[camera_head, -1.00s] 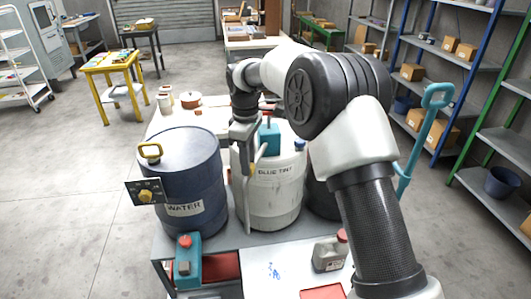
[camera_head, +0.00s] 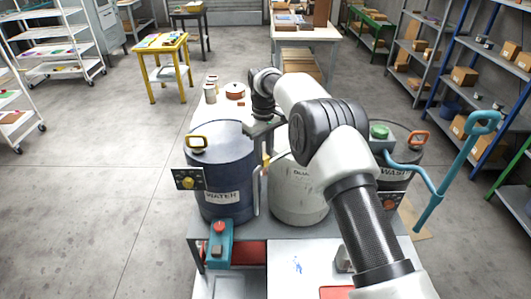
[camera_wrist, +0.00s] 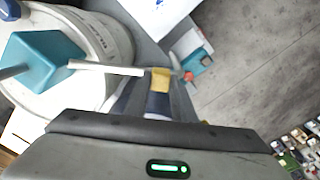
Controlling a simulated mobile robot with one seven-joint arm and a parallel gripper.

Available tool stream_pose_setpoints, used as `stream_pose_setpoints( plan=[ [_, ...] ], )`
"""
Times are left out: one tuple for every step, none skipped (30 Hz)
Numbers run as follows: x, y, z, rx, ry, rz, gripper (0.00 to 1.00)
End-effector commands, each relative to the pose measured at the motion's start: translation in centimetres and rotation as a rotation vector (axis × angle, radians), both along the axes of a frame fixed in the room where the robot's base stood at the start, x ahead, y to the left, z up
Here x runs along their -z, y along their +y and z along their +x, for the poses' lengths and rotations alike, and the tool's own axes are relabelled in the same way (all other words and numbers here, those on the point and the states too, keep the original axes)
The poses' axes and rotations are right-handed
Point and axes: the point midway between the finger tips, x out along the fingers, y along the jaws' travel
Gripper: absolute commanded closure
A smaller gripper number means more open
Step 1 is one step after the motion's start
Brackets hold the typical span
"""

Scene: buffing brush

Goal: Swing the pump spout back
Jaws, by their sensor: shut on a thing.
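The white pump spout (camera_wrist: 105,69) runs in the wrist view from the teal pump head (camera_wrist: 45,60) to a yellow sleeve (camera_wrist: 160,80) near its end. My gripper (camera_wrist: 157,98) is shut on the spout's end, with its fingers on either side of the sleeve. In the head view, my gripper (camera_head: 261,165) is at the left side of the white drum (camera_head: 298,200), in front of the gap beside the blue WATER drum (camera_head: 225,165). The yellow sleeve shows there as a small patch (camera_head: 266,162). My arm hides the pump head in the head view.
Open floor lies to the left.

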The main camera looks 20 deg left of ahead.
Motion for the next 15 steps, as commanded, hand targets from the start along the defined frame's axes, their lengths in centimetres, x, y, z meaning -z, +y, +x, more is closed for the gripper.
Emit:
stream_pose_setpoints(
  plan=[
    [-0.20, 0.27, 0.14, 0.004, -0.007, 0.008, 1.00],
    [-0.20, 0.28, 0.14, 0.004, -0.007, 0.008, 1.00],
    [-0.22, 0.29, 0.16, 0.004, -0.007, 0.008, 1.00],
    [-0.23, 0.30, 0.16, 0.004, -0.008, 0.009, 1.00],
    [-0.23, 0.31, 0.17, 0.004, -0.008, 0.009, 1.00],
    [-0.24, 0.33, 0.18, 0.004, -0.008, 0.010, 1.00],
    [-0.25, 0.34, 0.18, 0.004, -0.008, 0.010, 0.73],
    [-0.25, 0.34, 0.20, 0.003, -0.009, 0.011, 0.68],
    [-0.24, 0.32, 0.20, 0.003, -0.008, 0.010, 0.62],
    [-0.22, 0.30, 0.17, 0.003, -0.008, 0.009, 0.58],
    [-0.21, 0.28, 0.16, 0.003, -0.008, 0.009, 0.58],
    [-0.19, 0.26, 0.16, 0.002, -0.007, 0.008, 0.58],
    [-0.17, 0.24, 0.14, 0.002, -0.007, 0.008, 0.58],
    [-0.17, 0.23, 0.13, 0.002, -0.007, 0.008, 0.58],
    [-0.15, 0.21, 0.13, 0.002, -0.006, 0.007, 0.58]
  ],
)
